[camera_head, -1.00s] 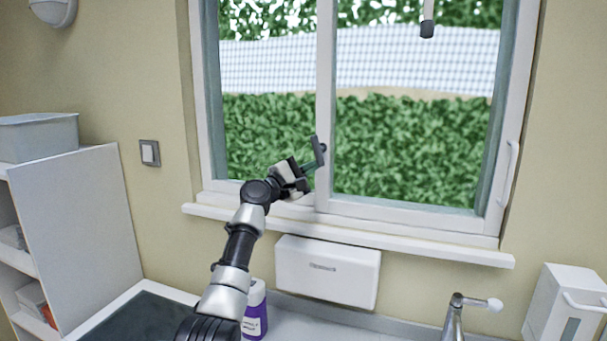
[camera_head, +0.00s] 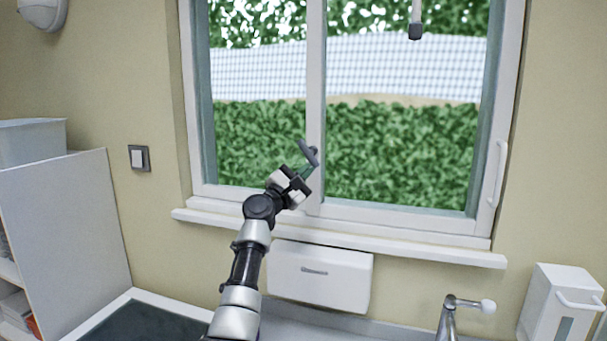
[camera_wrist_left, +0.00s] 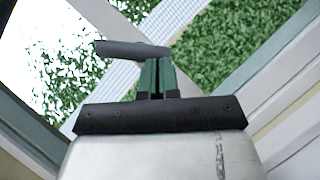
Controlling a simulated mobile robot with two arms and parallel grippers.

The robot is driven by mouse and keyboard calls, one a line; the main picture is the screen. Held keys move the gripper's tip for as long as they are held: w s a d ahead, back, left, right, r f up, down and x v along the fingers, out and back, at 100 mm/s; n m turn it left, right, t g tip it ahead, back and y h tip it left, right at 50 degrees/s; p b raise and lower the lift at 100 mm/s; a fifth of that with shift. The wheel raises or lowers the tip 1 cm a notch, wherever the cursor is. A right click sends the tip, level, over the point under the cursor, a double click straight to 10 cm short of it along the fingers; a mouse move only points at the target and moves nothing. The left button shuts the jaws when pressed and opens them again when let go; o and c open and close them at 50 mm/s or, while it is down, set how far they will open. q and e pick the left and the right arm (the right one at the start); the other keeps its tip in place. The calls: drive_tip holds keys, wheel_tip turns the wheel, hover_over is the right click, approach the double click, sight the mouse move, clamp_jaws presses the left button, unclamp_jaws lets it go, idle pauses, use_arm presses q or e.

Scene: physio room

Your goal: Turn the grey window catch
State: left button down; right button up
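The grey window catch (camera_head: 308,152) is on the white middle upright of the window, tilted with its upper end to the left. In the left wrist view the catch (camera_wrist_left: 130,49) is a dark grey bar lying across the far end of my fingers. My left gripper (camera_head: 305,172) is at the catch from below left. In the left wrist view its green fingers (camera_wrist_left: 156,75) are together, with only a thin line between them. Their tips meet the bar's underside and appear to touch it, not straddle it. My right gripper is not in view.
A tap (camera_head: 447,318) and a white dispenser (camera_head: 562,305) stand at the right. A shelf unit (camera_head: 65,240) is at the left.

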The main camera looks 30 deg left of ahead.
use_arm(q)
drive_tip(key=shift+w+d+n+t+y, duration=0.1)
drive_tip(key=shift+d+n+t+y, duration=0.1)
drive_tip(key=shift+n+y, duration=0.3)
drive_tip(key=shift+d+n+t+y, duration=0.1)
drive_tip(key=shift+n+t+y, duration=0.15)
drive_tip(key=shift+n, duration=0.45)
drive_tip(key=shift+w+d+r+n+t+y+b, duration=0.1)
drive_tip(key=shift+d+r+n+t+y+b, duration=0.2)
drive_tip(key=shift+n+y, duration=1.25)
drive_tip(key=shift+w+d+r+n+t+y+b, duration=0.1)
drive_tip(key=shift+d+n+y, duration=0.25)
drive_tip(key=shift+n+y, duration=1.2)
drive_tip(key=shift+w+d+r+n+t+y+b, duration=0.15)
drive_tip(key=shift+d+n+y, duration=0.4)
drive_tip(key=shift+n, duration=1.75)
drive_tip(key=shift+n+y, duration=1)
drive_tip(key=shift+n, duration=0.2)
